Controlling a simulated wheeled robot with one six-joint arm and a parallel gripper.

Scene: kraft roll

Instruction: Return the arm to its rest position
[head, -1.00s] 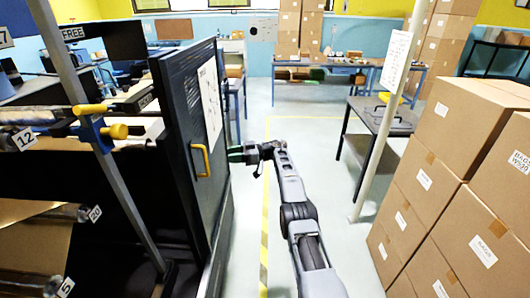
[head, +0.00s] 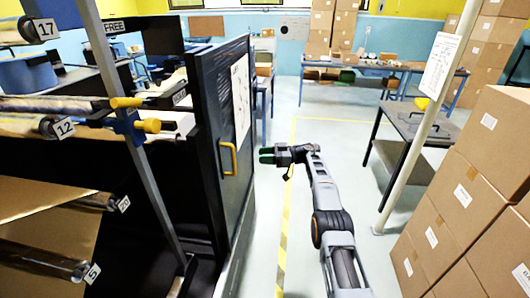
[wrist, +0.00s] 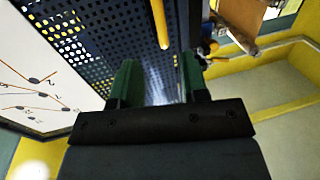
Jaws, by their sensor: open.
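My arm stretches forward over the aisle in the head view, with my gripper (head: 266,155) at its far end pointing left. The gripper is to the right of the black cabinet side panel and its yellow handle (head: 228,158), apart from them. In the wrist view my gripper (wrist: 155,85) shows two green fingers spread apart with nothing between them. A perforated dark panel (wrist: 85,40) and a white sheet with drawn lines (wrist: 40,85) lie beyond the fingers. The yellow handle also shows in the wrist view (wrist: 159,22).
A rack of rolls with a numbered tag (head: 63,128) stands at left. Stacked cardboard boxes (head: 470,200) and a white post (head: 420,130) stand at right. A small dark table (head: 425,125) is behind the post. The floor aisle with a yellow line (head: 287,215) is clear ahead.

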